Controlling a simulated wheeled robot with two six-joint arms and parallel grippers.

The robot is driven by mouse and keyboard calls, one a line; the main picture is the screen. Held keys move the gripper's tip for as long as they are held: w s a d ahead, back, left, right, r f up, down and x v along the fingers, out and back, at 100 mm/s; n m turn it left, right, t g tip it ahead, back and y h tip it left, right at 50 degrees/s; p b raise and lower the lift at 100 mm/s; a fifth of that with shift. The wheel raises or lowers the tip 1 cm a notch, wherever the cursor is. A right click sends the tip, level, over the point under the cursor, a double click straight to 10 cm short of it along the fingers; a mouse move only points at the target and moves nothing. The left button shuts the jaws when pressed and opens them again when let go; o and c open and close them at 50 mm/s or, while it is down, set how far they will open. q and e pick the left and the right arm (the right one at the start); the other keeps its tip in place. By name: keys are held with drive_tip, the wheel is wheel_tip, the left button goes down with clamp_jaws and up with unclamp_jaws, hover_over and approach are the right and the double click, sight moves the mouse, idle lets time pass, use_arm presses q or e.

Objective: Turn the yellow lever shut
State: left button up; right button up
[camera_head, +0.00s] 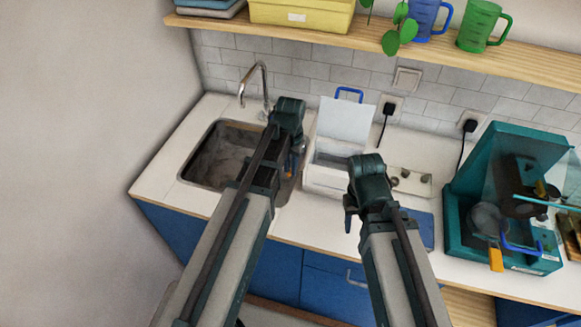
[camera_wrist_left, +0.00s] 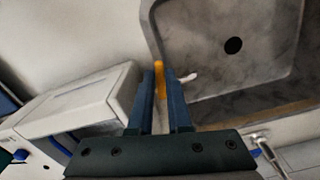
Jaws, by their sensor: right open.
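The yellow lever (camera_wrist_left: 159,77) shows in the left wrist view as a narrow orange-yellow bar near the sink's rim, between my left fingertips. My left gripper (camera_wrist_left: 161,80) has its blue fingers close together on either side of it, and the lever fills the gap at the tips. In the head view my left gripper (camera_head: 292,165) is beside the sink's right edge, and only a small bit of orange shows there. The lever's mount is hidden. My right gripper (camera_head: 350,213) is open and empty, over the counter's front edge.
The sink (camera_head: 207,163) with its tap (camera_head: 257,83) lies to the left. A white open-lidded box (camera_head: 325,178) stands right of my left gripper. A teal machine (camera_head: 460,215) with an orange-handled part stands at the right. A shelf (camera_head: 480,60) runs above.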

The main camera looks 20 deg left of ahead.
use_arm(q)
clamp_jaws()
drive_tip(key=shift+s+d+n, duration=0.1)
drive_tip(key=shift+d+n, duration=0.1)
drive_tip(key=shift+n, duration=0.5)
drive_tip(key=shift+d+n, duration=0.2)
drive_tip(key=shift+n, duration=0.5)
drive_tip(key=o, duration=0.5)
unclamp_jaws()
drive_tip(key=shift+o, duration=0.2)
drive_tip(key=shift+r, duration=0.1)
